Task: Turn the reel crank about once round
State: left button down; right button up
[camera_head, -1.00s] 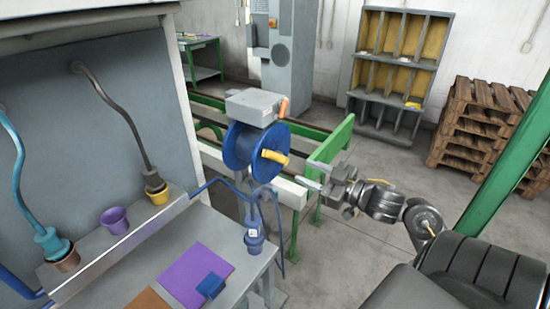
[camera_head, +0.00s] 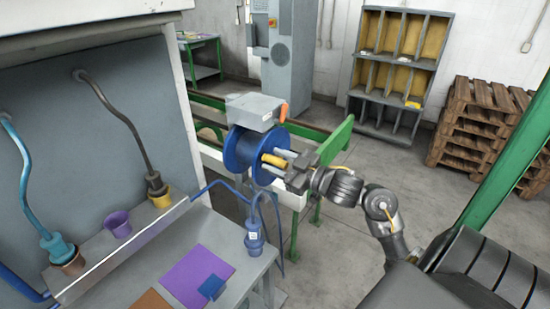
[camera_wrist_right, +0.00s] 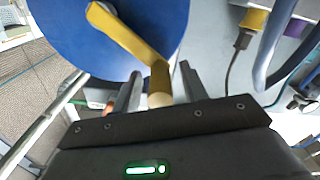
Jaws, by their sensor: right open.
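The blue reel (camera_head: 243,151) hangs under a grey box (camera_head: 255,110) near the middle of the head view. Its yellow crank handle (camera_head: 274,160) sticks out towards my right gripper (camera_head: 283,164). In the right wrist view the yellow crank arm (camera_wrist_right: 125,36) runs from upper left down to the handle (camera_wrist_right: 160,84) across the blue reel face (camera_wrist_right: 60,28). My right gripper (camera_wrist_right: 158,82) is open, with one finger on each side of the handle. A gap shows beside the right finger; contact at the left finger is unclear. My left gripper is out of view.
A green and white rail frame (camera_head: 335,142) stands close behind my right arm. A grey bench with a purple sheet (camera_head: 198,276) and purple cup (camera_head: 117,224) is at left. Blue hose (camera_head: 232,190) hangs below the reel. Pallets (camera_head: 478,125) stand at far right.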

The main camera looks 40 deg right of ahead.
jog(key=shift+w+a, duration=0.2)
jog(key=shift+w, duration=0.25)
grip_shut()
jog(key=shift+w, duration=0.1)
